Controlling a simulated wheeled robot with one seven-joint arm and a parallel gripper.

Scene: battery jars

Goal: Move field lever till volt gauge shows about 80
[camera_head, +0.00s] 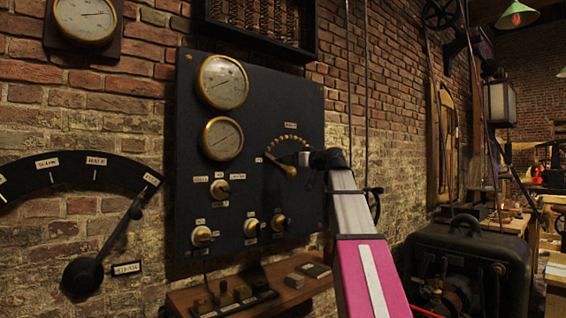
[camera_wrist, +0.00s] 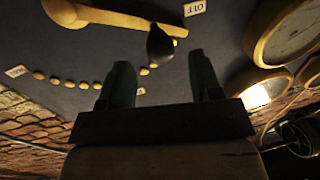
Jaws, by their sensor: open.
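The dark panel (camera_head: 303,105) on the brick wall carries two brass-rimmed round gauges, an upper one (camera_head: 223,81) and a lower one (camera_head: 222,138). Their needles and labels are too small to read surely. The brass field lever (camera_head: 281,164) sits below an arc of brass studs on the panel's right. In the wrist view the lever (camera_wrist: 110,17) has a dark knob (camera_wrist: 160,44) standing out near its end. My gripper (camera_wrist: 163,75) is open, its two fingers apart with the knob just beyond and between their tips. I see no contact. The head view partly hides the fingers.
Several smaller knobs (camera_head: 221,189) line the panel's lower part. A wooden shelf (camera_head: 200,296) stands below it. A big lever with a black weight (camera_head: 82,276) is at left, and a dark machine (camera_head: 470,265) at right.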

